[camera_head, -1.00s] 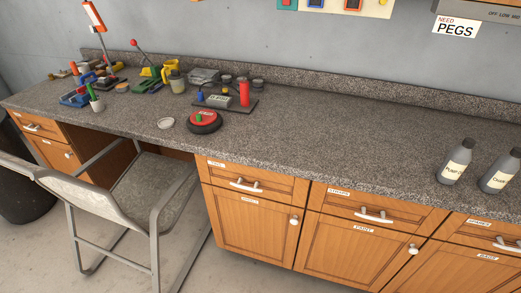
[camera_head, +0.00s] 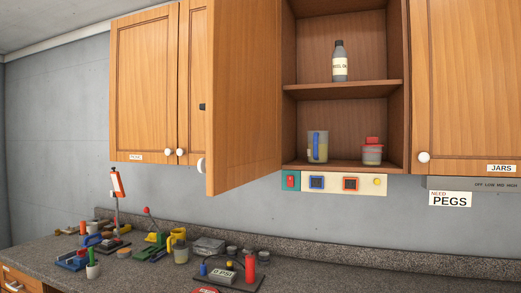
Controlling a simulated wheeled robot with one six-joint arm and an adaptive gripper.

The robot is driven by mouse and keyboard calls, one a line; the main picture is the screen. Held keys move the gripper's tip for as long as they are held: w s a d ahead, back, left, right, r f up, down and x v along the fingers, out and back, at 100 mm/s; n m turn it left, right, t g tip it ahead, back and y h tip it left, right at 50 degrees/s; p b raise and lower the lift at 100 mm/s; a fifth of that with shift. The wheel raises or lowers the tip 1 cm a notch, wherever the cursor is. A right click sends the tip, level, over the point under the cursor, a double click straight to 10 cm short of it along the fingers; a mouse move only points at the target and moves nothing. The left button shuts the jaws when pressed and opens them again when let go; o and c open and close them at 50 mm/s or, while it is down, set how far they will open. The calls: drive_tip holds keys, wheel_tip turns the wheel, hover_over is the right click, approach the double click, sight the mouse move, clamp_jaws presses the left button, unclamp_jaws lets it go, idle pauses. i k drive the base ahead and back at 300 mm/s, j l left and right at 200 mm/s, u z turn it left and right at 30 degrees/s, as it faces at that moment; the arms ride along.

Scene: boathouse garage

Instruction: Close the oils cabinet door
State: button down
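A wooden wall cabinet stands open above the counter, its door (camera_head: 243,95) swung out to the left on the left side of the opening. A white knob (camera_head: 201,166) shows at the door's outer edge. Inside the cabinet (camera_head: 342,92), a grey bottle (camera_head: 339,66) with a pale label stands on the upper shelf. A clear jug with a blue handle (camera_head: 317,147) and a jar with a red lid (camera_head: 372,151) stand on the bottom. I cannot read an oils label on this cabinet. My gripper is not in view.
Closed cabinet doors flank it, left (camera_head: 143,87) and right (camera_head: 463,85), the right one labelled JARS. A switch panel (camera_head: 334,183) hangs below the open cabinet. The counter (camera_head: 150,274) holds tools and bottles at its left and middle.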

sight(243, 74)
drive_tip(key=i+j+z, duration=0.15)
drive_tip(key=j, duration=0.55)
drive_tip(key=i+j+z, duration=0.15)
drive_tip(key=j, duration=0.55)
drive_tip(key=i+j+z, duration=0.15)
drive_tip(key=j, duration=0.55)
drive_tip(key=j+z, duration=0.15)
drive_tip(key=j, duration=0.55)
